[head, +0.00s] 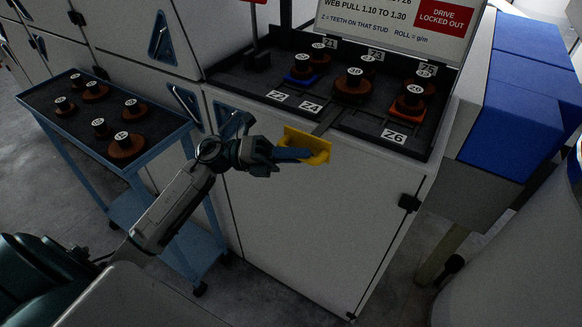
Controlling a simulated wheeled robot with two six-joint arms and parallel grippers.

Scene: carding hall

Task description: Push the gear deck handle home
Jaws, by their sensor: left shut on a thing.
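The gear deck (339,128) is a dark tray on top of the white machine, with several brown gears on studs. A yellow handle (318,146) is at its front edge, joined to a grey bar that runs back into the deck. My left gripper (308,155) is shut on the yellow handle, reaching it from the left. The fingers hide part of the handle. I cannot tell how far the deck sits in or out. My right gripper is not in view.
A blue trolley (165,146) with several gears stands at the left. A sign (395,27) reading "DRIVE LOCKED OUT" stands behind the deck. Blue-covered boxes (510,100) are at the right. White cabinet doors (310,225) are below the deck. Floor shows at lower left.

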